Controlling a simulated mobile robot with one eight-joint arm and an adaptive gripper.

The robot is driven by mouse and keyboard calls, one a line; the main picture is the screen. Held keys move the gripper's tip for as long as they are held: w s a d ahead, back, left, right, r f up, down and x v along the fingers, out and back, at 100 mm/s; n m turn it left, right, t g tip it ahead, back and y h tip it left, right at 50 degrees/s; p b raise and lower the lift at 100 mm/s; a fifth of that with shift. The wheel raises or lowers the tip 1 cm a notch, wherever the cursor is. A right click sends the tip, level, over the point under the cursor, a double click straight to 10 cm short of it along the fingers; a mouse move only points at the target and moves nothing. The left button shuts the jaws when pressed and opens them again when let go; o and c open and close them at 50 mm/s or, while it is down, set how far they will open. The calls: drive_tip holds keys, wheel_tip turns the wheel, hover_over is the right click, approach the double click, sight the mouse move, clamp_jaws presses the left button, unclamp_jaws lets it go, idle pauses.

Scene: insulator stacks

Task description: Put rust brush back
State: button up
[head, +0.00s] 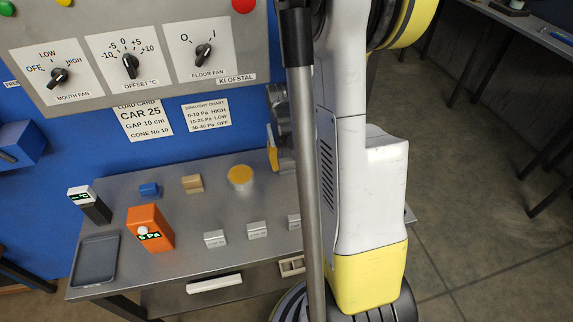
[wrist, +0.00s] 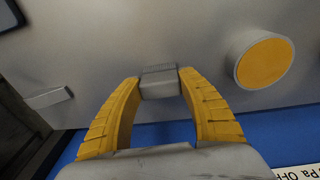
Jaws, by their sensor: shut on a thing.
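My gripper (wrist: 160,82) has two yellow ribbed fingers, closed on a small grey block with a finely ridged upper edge, which I take to be the rust brush (wrist: 160,88). In the wrist view the block sits between the fingertips over the grey tabletop. I cannot tell whether it touches the surface. In the head view my gripper (head: 273,155) shows only in part, at the table's back right, beside my arm. The brush is hidden there.
A yellow-topped round tin (head: 240,177) stands near my gripper and also shows in the wrist view (wrist: 264,62). The grey table (head: 180,215) also bears a tan block (head: 193,184), blue block (head: 149,190), orange gauge (head: 150,228) and dark tray (head: 96,260). A blue panel rises behind.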

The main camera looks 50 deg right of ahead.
sight(285, 175)
drive_tip(key=o, duration=1.3)
wheel_tip(285, 175, up, 12)
drive_tip(key=a+p, duration=0.1)
drive_tip(key=p, duration=0.4)
drive_tip(key=s+a+r+n+t, duration=0.1)
drive_tip(key=a+r, duration=0.3)
drive_tip(key=a, duration=0.4)
drive_tip(key=s+a+r+n+t, duration=0.2)
drive_tip(key=a+r+n+t, duration=0.1)
drive_tip(key=a, duration=0.5)
drive_tip(key=s+a+r+n+t+y, duration=0.1)
drive_tip(key=s+a+r+n+t, duration=0.1)
drive_tip(key=a+r, duration=0.3)
drive_tip(key=a, duration=0.3)
drive_tip(key=shift+s+a, duration=0.25)
